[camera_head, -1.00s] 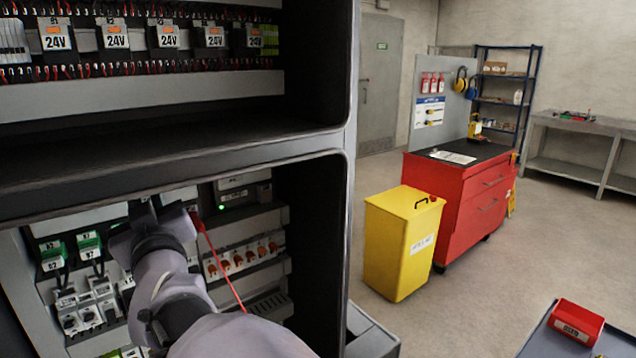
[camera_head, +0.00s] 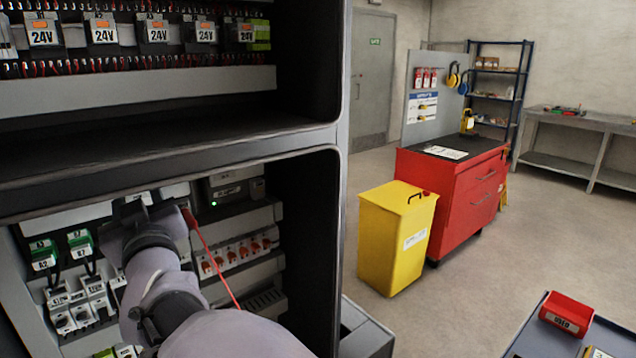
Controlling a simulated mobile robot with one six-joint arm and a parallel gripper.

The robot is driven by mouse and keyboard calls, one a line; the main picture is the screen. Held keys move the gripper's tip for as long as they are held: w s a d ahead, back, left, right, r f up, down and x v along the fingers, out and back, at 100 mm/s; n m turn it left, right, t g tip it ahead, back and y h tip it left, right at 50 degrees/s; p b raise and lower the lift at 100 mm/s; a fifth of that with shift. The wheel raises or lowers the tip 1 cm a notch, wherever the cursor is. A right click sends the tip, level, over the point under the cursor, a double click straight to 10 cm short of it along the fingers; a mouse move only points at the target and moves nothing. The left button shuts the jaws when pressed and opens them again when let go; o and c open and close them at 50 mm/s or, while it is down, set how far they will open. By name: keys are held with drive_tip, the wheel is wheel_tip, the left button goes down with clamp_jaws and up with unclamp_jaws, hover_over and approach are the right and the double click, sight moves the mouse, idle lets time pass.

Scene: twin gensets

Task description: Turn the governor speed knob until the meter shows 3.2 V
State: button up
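My arm reaches into the lower bay of the open grey cabinet (camera_head: 330,250). My gripper (camera_head: 140,210) is at its end, close in front of the upper part of the panel; its fingertips are too small and hidden to tell whether they are open or shut. A red lead (camera_head: 212,258) hangs from a red piece beside my gripper, slanting down to the right. I cannot make out the governor speed knob or a voltage reading. A grey module with a green light (camera_head: 228,195) sits just right of my gripper.
Green-topped terminals (camera_head: 80,243) and breakers (camera_head: 75,310) lie left of my arm, and a row of red-orange switches (camera_head: 238,252) lies right. The cabinet's middle shelf edge is above. A yellow bin (camera_head: 395,240) and red tool chest (camera_head: 465,200) stand outside on open floor.

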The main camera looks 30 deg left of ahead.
drive_tip(key=p+v, duration=0.1)
drive_tip(key=v, duration=1.6)
drive_tip(key=shift+d, duration=0.1)
drive_tip(key=w+d+f+m+t+h, duration=0.25)
drive_tip(key=w+d+m+h, duration=0.25)
drive_tip(key=w+d, duration=0.55)
drive_tip(key=w+d+f+m+h, duration=0.2)
drive_tip(key=w+d+m+h, duration=0.1)
drive_tip(key=d, duration=0.5)
drive_tip(key=w+d+f+m+h, duration=0.2)
drive_tip(key=w+d+f, duration=0.1)
drive_tip(key=d, duration=0.5)
drive_tip(key=s+d+f+m+g+h, duration=0.2)
drive_tip(key=s+d+f+m, duration=0.1)
drive_tip(key=d, duration=0.4)
drive_tip(key=s+d+f+m+g+h, duration=0.1)
drive_tip(key=s+d+f+m+h, duration=0.1)
drive_tip(key=s+d, duration=0.3)
drive_tip(key=s+d+f+m+g+h, duration=0.1)
drive_tip(key=s+d+f+m+g, duration=0.1)
drive_tip(key=d, duration=0.7)
drive_tip(key=s+f+m, duration=0.1)
drive_tip(key=s+m, duration=0.1)
drive_tip(key=shift+s+d+f+m+g+h, duration=0.2)
drive_tip(key=shift+s+f+m+g+h, duration=0.1)
drive_tip(key=shift+g+h, duration=0.1)
